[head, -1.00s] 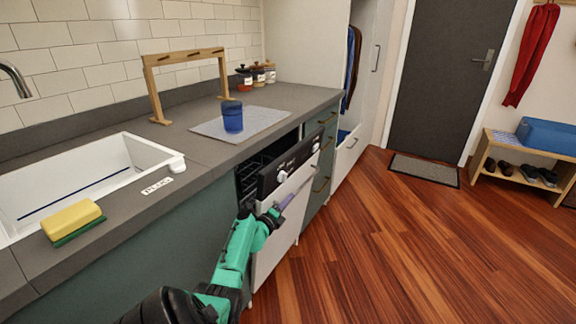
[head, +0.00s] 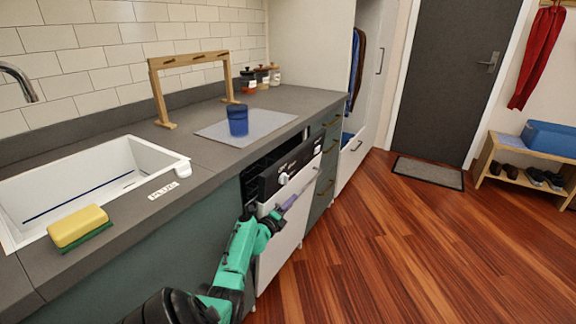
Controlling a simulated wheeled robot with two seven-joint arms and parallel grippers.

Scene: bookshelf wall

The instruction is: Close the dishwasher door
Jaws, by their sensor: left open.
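The dishwasher door (head: 284,238) is a white front panel under the counter, with a black control strip (head: 291,170) and a white knob along its top. It stands slightly ajar, tilted out from the cabinet, with a dark gap and part of a rack showing behind its top edge. My left arm is green and black and reaches in from the bottom. My left gripper (head: 286,203) is at the door's outer face just below the control strip, apparently against it. Its fingers are small and partly hidden; it holds nothing that I can see. My right gripper is not in view.
The grey counter (head: 205,158) carries a blue cup (head: 237,121) on a mat, a wooden rack (head: 158,92), several jars and a yellow sponge (head: 78,226) beside the white sink (head: 150,153). Drawers (head: 325,180) adjoin the dishwasher on the right. The wooden floor (head: 400,250) is clear.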

